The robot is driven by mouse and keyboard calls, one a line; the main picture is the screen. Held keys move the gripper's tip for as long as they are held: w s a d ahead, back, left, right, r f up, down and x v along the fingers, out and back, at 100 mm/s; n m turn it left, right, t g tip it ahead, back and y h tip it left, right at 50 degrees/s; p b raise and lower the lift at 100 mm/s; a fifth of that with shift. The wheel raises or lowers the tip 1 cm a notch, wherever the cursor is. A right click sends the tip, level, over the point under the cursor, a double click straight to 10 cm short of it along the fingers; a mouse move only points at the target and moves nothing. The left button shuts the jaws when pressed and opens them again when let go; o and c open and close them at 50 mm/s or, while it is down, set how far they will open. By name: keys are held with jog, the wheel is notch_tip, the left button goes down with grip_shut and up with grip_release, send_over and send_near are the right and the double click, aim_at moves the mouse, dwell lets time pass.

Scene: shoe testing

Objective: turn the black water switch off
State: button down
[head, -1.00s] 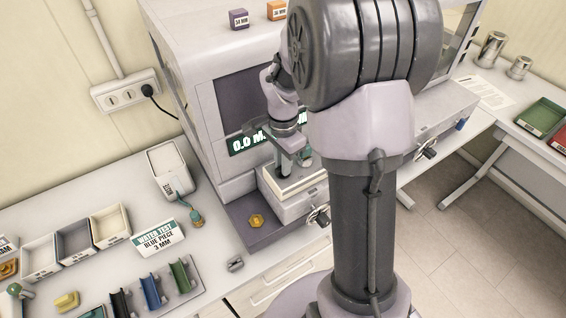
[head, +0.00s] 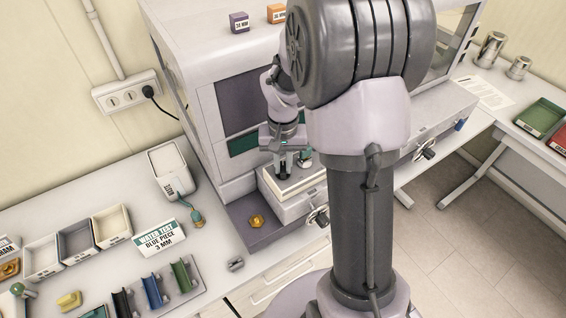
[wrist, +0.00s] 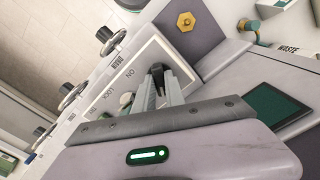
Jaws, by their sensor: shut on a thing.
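My gripper (head: 283,172) is pointed down over the white top panel of the machine's front box in the head view. In the wrist view my gripper (wrist: 162,82) has its two grey fingers close together on the black water switch (wrist: 157,69). The fingers and wrist hide much of the switch, so its exact angle is hard to tell. The word "ON" is printed on the panel (wrist: 132,76) beside it, with "LOCK" further left. The machine's screen (head: 243,146) is dark green with no figures visible; it also looks blank in the wrist view (wrist: 278,108).
A pale round knob (wrist: 127,98) stands on the panel near the fingers. Handwheels (head: 319,216) stick out from the machine's front. A yellow hex piece (head: 257,221) lies on the purple base plate. A water test sign (head: 160,236), trays and coloured holders fill the left bench.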

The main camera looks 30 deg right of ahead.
aim_at(283, 167)
jog(key=n+p, duration=0.1)
jog(key=n, duration=0.4)
jog(key=shift+r+n, duration=0.1)
jog(key=shift+n, duration=0.6)
jog(key=c, duration=1.4)
grip_release()
notch_tip(283, 167, up, 17)
jog(key=p, duration=0.3)
jog(key=shift+r, duration=0.15)
